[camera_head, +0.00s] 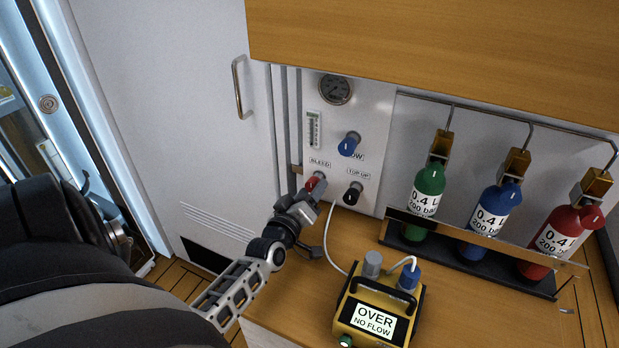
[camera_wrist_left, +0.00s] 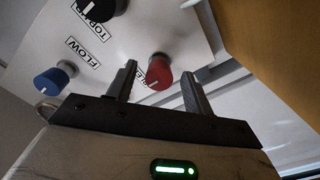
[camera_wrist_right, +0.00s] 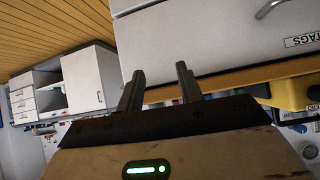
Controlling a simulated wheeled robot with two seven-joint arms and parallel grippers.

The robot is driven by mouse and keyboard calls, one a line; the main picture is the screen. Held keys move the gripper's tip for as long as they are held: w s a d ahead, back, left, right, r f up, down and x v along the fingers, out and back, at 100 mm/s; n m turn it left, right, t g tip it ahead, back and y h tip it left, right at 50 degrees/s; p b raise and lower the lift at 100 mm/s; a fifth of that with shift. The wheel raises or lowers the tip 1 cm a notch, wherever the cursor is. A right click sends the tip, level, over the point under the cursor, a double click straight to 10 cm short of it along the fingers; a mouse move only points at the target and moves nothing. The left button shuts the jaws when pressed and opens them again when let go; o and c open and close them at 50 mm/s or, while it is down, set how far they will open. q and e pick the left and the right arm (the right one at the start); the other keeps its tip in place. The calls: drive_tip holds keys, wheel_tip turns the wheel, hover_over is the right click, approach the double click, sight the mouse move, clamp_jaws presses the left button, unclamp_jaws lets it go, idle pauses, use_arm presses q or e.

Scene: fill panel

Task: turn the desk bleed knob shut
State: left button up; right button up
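The red bleed knob (camera_head: 312,183) sits on the white panel (camera_head: 372,112) under the BLEED label. My left gripper (camera_head: 305,199) is just in front of it at the panel. In the left wrist view the red knob (camera_wrist_left: 159,72) shows between the two open fingers of the left gripper (camera_wrist_left: 160,85), with a gap on each side. Its white pointer line is visible. My right gripper (camera_wrist_right: 158,85) is open and empty, facing a white drawer front, away from the panel.
The blue FLOW knob (camera_head: 349,144) and black TOP UP knob (camera_head: 353,193) are close by on the panel. A yellow meter (camera_head: 345,312) reading "OVER NO FLOW" stands on the desk. Green (camera_head: 427,186), blue (camera_head: 494,207) and red (camera_head: 563,232) bottles stand in a rack at right.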

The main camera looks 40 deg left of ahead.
use_arm(q)
drive_tip(key=shift+s, duration=0.1)
drive_tip(key=b+v, duration=0.1)
drive_tip(key=v, duration=1.4)
drive_tip(key=shift+s+d+b, duration=0.1)
drive_tip(key=shift+s+b, duration=0.25)
drive_tip(key=shift+s, duration=0.05)
use_arm(e)
drive_tip(key=shift+w+a+f, duration=0.15)
drive_tip(key=shift+a+f, duration=0.1)
drive_tip(key=shift+f, duration=0.15)
